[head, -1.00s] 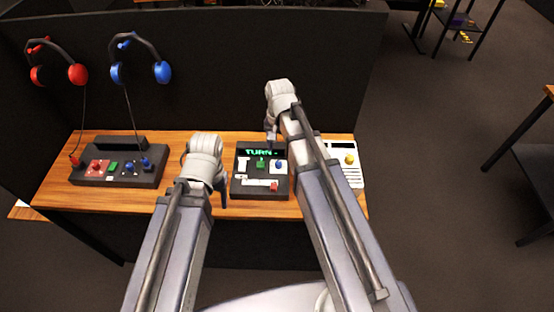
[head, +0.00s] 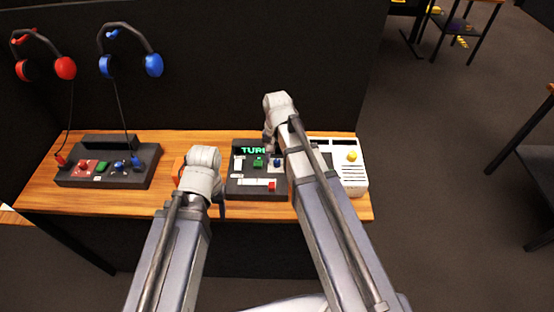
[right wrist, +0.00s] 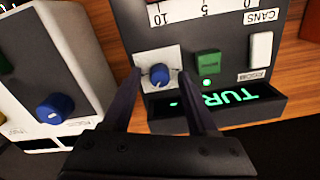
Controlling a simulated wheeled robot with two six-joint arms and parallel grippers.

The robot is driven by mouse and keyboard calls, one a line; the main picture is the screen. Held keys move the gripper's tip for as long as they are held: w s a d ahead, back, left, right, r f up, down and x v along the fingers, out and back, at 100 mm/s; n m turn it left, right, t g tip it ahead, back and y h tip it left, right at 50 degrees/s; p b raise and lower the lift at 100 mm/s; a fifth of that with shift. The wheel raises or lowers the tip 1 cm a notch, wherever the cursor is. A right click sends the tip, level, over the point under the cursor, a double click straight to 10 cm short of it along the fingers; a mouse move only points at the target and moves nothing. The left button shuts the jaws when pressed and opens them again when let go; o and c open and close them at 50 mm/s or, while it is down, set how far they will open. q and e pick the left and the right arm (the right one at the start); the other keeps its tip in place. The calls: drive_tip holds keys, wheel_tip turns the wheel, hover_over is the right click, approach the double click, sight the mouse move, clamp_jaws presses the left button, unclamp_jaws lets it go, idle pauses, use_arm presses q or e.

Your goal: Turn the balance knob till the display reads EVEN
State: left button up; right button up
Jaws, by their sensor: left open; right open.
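The dark panel (head: 240,190) carries a display (head: 252,150) with green letters; in the right wrist view the display (right wrist: 232,97) appears upside down and shows "TUR" and a dash, the rest hidden by a finger. A blue knob (head: 277,163) sits on a white plate beside a green button (head: 258,163). In the right wrist view the blue knob (right wrist: 159,75) lies between the fingertips of my open right gripper (right wrist: 160,84), apparently untouched. I cannot read a label for it. My left gripper (head: 222,207) is open at the panel's left side, partly hidden by its arm.
A white device (head: 350,180) with a yellow knob (head: 352,156) stands right of the panel. Another dark box (head: 115,181) stands at the left, with red headphones (head: 66,67) and blue headphones (head: 154,65) hanging above. Bare wooden tabletop (head: 40,200) shows around them.

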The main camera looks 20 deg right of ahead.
clamp_jaws()
idle(0.3)
drive_tip(key=shift+n, duration=1.8)
unclamp_jaws()
